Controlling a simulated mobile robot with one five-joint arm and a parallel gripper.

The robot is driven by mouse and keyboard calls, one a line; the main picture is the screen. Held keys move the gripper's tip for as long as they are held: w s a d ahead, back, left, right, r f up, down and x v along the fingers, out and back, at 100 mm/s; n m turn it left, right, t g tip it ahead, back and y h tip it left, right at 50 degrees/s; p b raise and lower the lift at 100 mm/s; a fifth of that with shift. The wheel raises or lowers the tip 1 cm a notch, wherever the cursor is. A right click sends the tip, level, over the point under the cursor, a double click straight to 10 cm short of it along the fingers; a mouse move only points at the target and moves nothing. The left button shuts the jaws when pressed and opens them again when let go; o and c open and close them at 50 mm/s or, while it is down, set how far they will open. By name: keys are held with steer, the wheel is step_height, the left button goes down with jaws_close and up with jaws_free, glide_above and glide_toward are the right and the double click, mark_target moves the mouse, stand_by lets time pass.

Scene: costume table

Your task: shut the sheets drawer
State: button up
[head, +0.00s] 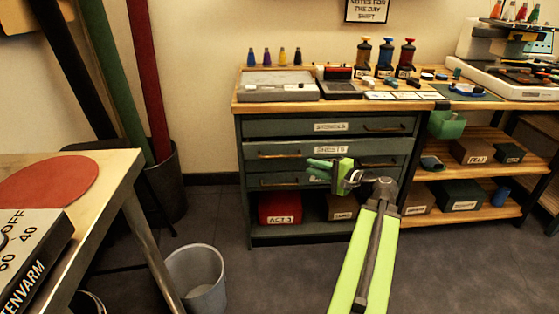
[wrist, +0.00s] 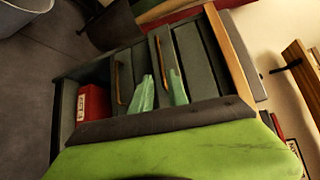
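The sheets drawer (head: 290,149) is the middle of three grey-green drawers in a wooden-topped cabinet, with a white label on its front. It appears to stand out slightly from the drawer above. My gripper (head: 319,169) is in front of the cabinet, around the height of the middle and lowest drawers. Its two pale green fingers are apart with nothing between them. In the wrist view, the fingers (wrist: 160,92) point toward the drawer fronts and two bar handles. I cannot tell whether they touch a front. My gripper hides part of the lower drawer fronts.
The stencils drawer (head: 280,127) above looks shut. A red box (head: 279,207) sits on the shelf below. Bottles and trays stand on the cabinet top. A grey bin (head: 196,276) and a metal-edged table (head: 120,185) are at left. Floor before the cabinet is clear.

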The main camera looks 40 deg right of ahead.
mark_target(282, 157)
steer(key=b+x, duration=0.2)
steer(key=x, duration=1.3)
steer(key=shift+w+f, duration=0.15)
steer(key=shift+w, duration=0.05)
jaws_close()
steer(key=shift+s+d, duration=0.1)
stand_by(0.5)
